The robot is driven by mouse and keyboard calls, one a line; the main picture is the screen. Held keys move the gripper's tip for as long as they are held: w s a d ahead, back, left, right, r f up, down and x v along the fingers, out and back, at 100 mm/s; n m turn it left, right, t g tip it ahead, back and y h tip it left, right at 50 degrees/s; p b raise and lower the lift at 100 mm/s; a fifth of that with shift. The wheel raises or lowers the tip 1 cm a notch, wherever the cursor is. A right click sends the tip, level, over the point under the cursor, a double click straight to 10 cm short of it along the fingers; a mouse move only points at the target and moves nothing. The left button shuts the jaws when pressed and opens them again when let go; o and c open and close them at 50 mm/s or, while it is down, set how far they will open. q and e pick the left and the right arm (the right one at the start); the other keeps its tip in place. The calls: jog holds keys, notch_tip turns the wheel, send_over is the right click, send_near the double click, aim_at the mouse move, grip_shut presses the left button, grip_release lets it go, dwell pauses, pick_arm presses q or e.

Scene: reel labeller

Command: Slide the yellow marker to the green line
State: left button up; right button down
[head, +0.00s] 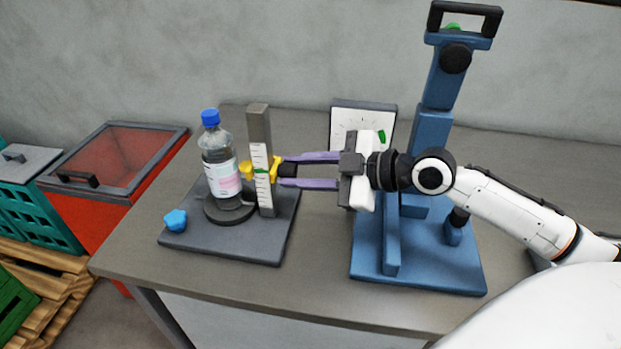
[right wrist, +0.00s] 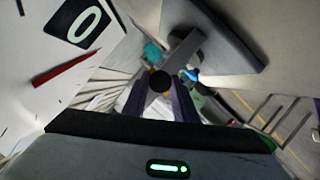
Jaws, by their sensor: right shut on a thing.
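The yellow marker (head: 246,170) sits around the upright grey post (head: 258,122), with yellow showing on both sides of its white scale (head: 265,198). The green line (head: 262,171) shows on the scale between the yellow parts, at about the marker's height; I cannot tell whether they line up exactly. My right gripper (head: 285,170) comes from the right, its purple fingers shut on the marker's black knob. The right wrist view shows the round dark knob (right wrist: 160,82) between the fingers (right wrist: 159,104), in front of the post. My left gripper is not in view.
A bottle with a blue cap (head: 211,150) stands on a round disc left of the post. A blue knob (head: 175,220) is on the same dark base. A blue stand (head: 430,262) and a dial panel (head: 363,106) are close to my right gripper. A red bin (head: 110,205) stands left of the table.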

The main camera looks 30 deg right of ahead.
jog(key=shift+r, duration=0.45)
jog(key=c, duration=1.4)
grip_release()
jog(key=shift+f, duration=0.1)
jog(key=shift+s, duration=0.1)
jog(key=shift+s+d, duration=0.35)
jog(key=shift+s, duration=0.1)
jog(key=b+v, duration=0.1)
jog(key=v, duration=0.8)
jog(key=shift+b, duration=0.3)
